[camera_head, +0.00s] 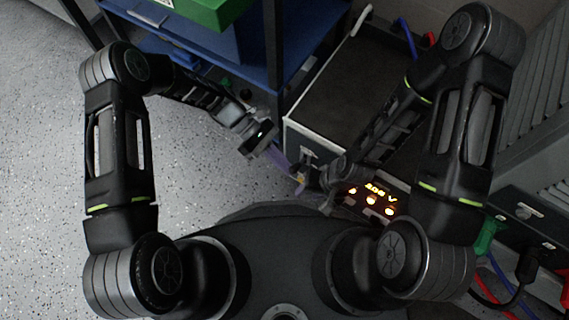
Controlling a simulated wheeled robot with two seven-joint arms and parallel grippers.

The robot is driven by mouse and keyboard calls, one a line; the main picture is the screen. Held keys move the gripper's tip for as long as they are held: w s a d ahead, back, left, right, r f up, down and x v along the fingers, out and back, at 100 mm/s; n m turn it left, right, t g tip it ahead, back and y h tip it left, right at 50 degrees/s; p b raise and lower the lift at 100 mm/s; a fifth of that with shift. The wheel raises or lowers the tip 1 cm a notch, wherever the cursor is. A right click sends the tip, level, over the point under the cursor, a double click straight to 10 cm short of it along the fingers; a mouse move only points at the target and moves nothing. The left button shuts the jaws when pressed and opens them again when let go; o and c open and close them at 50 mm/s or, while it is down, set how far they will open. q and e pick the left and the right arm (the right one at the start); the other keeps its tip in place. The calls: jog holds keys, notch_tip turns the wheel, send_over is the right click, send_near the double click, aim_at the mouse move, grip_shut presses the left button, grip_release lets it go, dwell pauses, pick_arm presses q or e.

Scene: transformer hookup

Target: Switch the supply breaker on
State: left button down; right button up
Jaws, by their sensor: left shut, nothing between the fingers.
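A dark panel with a glowing readout that looks like "208 V" (381,192) and several orange lights sits low at right of centre. I cannot make out the supply breaker's lever; my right arm covers part of the area around the panel. My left gripper (264,146) is shut and empty, left of the panel and apart from it, beside the front of a dark-topped case. My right gripper (308,181) is just left of the lit panel, small and dark. I cannot tell whether its fingers are open or whether it touches anything.
The dark-topped case (345,85) with a pale edge stands behind my grippers. A blue shelf (290,65) with a green box (205,10) is at the top. Green, black, red and blue cables (490,238) hang at lower right. Speckled floor (45,150) is clear at left.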

pick_arm(q)
jog(key=shift+w+d+r, duration=0.15)
jog(key=shift+r, duration=0.15)
jog(key=shift+f, duration=0.1)
notch_tip(320, 180, down, 4)
jog(key=s+a+b, duration=0.1)
jog(key=a+b, duration=0.1)
jog(key=w+d+p+v, duration=0.1)
jog(key=v, duration=0.8)
jog(key=shift+w+a, duration=0.3)
jog(key=shift+w, duration=0.1)
